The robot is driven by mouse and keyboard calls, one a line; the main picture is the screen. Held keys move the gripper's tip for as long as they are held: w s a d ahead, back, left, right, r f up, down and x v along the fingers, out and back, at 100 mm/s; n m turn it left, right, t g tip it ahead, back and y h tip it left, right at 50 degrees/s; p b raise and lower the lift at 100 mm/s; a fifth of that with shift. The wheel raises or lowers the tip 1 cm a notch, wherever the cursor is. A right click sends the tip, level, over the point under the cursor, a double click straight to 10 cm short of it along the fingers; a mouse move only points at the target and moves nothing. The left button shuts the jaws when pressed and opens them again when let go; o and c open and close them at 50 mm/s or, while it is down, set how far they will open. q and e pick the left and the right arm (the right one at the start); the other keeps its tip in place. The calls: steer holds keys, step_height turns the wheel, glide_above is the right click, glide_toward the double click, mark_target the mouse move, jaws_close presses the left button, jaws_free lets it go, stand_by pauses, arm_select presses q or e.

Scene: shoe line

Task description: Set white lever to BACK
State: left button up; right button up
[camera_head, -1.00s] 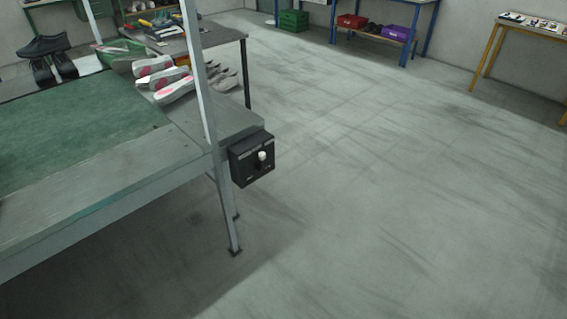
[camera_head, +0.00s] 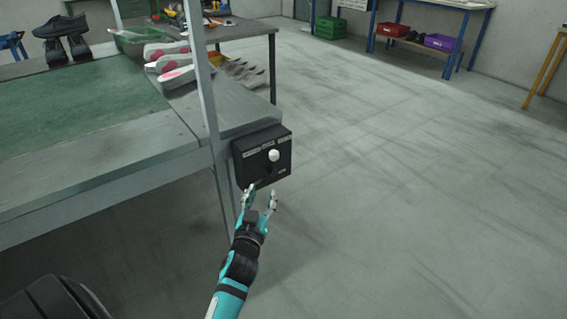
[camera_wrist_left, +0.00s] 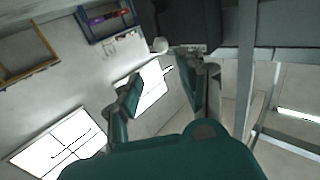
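The white lever (camera_head: 273,155) is a short stick with a round white knob on a black control box (camera_head: 250,160). The box is fixed to the corner of the green-topped bench beside a grey post. The box's labels are too small to read. My left gripper (camera_head: 260,195) is open and empty just below the box, its fingers pointing up toward it. In the left wrist view the fingers (camera_wrist_left: 165,95) are apart, and the white knob (camera_wrist_left: 160,45) shows just beyond them. The dark box (camera_wrist_left: 187,22) is at the top. My right gripper is not in view.
The bench (camera_head: 120,145) with its green mat fills the left, and a grey post (camera_head: 207,100) stands beside the box. Shoes (camera_head: 165,60) lie at the bench's far end. The floor (camera_head: 420,200) to the right is clear.

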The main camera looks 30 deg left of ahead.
arm_select(q)
steer(key=b, duration=0.1)
glide_toward(273, 160)
steer(key=w, duration=0.1)
steer(key=b+x, duration=0.1)
steer(key=x, duration=0.8)
steer(key=shift+s+a+b, duration=0.15)
steer(key=shift+b, duration=0.2)
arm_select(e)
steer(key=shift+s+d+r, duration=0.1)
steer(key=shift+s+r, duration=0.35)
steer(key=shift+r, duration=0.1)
arm_select(q)
jaws_close()
